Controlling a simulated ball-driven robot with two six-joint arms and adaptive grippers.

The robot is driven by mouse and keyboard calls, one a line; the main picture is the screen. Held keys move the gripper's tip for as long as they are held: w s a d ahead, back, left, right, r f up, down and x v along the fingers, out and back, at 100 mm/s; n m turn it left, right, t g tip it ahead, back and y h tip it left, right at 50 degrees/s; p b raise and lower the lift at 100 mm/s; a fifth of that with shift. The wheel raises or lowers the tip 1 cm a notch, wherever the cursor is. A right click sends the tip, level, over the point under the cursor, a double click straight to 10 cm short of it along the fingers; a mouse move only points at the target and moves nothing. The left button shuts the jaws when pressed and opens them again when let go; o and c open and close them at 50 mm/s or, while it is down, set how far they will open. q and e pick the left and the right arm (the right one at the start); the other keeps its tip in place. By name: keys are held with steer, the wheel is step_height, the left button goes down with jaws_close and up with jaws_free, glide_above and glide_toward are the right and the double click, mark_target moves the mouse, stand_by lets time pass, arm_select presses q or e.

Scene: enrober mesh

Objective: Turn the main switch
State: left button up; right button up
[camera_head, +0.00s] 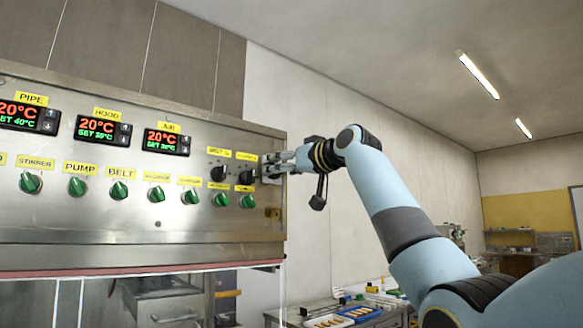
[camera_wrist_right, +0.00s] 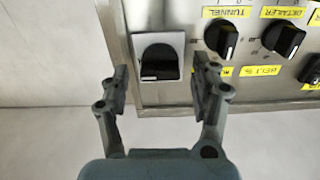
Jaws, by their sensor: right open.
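The main switch (camera_wrist_right: 160,66) is a black rotary switch on a pale square plate at the panel's edge in the right wrist view. My right gripper (camera_wrist_right: 160,78) is open, with one finger on each side of the switch in that view. I cannot tell whether the fingers touch it. In the head view my right gripper (camera_head: 272,166) is at the right end of the steel control panel (camera_head: 120,230) and largely hides the switch. My left gripper is not in view.
Black knobs labelled TUNNEL (camera_wrist_right: 222,38) and DETAILER (camera_wrist_right: 284,38) sit close beside the switch. A row of green knobs (camera_head: 119,191) and red-green temperature displays (camera_head: 101,130) fill the panel. A table with trays (camera_head: 325,322) stands below right.

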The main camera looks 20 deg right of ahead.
steer(key=v, duration=1.1)
steer(key=shift+s+d, duration=0.15)
steer(key=shift+s, duration=0.2)
